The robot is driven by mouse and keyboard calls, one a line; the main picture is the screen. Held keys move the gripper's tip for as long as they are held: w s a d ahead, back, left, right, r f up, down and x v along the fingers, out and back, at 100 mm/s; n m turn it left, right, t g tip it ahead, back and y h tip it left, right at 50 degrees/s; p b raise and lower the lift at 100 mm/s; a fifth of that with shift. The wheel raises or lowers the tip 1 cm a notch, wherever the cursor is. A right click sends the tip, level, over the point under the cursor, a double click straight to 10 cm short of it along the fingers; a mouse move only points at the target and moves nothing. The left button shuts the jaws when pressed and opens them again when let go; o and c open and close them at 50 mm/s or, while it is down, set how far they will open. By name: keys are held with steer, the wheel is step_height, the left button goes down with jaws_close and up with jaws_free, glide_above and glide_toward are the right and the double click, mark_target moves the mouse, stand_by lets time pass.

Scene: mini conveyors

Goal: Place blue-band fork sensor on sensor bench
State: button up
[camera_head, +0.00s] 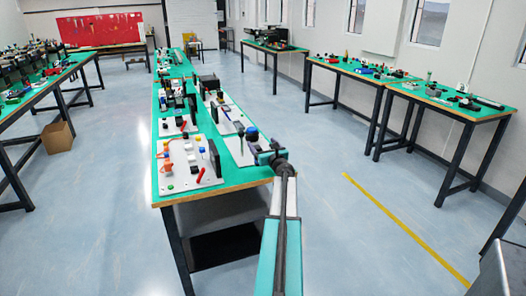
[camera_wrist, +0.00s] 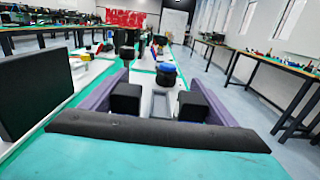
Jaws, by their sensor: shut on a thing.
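My gripper (camera_wrist: 159,104) is low in the wrist view, its two black finger pads apart with a small grey fork-shaped part (camera_wrist: 160,106) between them. This looks like the fork sensor, held between the pads; I cannot make out its blue band. In the head view my gripper (camera_head: 262,156) is over the near right edge of the long green-topped bench (camera_head: 233,178), and the held part is too small to tell. Several green-topped benches are in view; I cannot tell which is the sensor bench.
A round blue-topped dark part (camera_wrist: 166,72) stands just beyond the pads; it also shows in the head view (camera_head: 251,133). A grey plate (camera_head: 188,181) with small parts and a dark upright panel (camera_head: 215,157) are left of my gripper. Open floor (camera_head: 340,230) lies right.

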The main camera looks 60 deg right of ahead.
steer(key=shift+f, duration=1.55)
steer(key=shift+f, duration=0.2)
steer(key=o, duration=1.2)
steer(key=shift+r, duration=0.2)
steer(key=shift+b+v, duration=0.85)
steer(key=shift+v, duration=5.2)
steer(key=shift+d, duration=0.1)
steer(key=shift+f, duration=0.1)
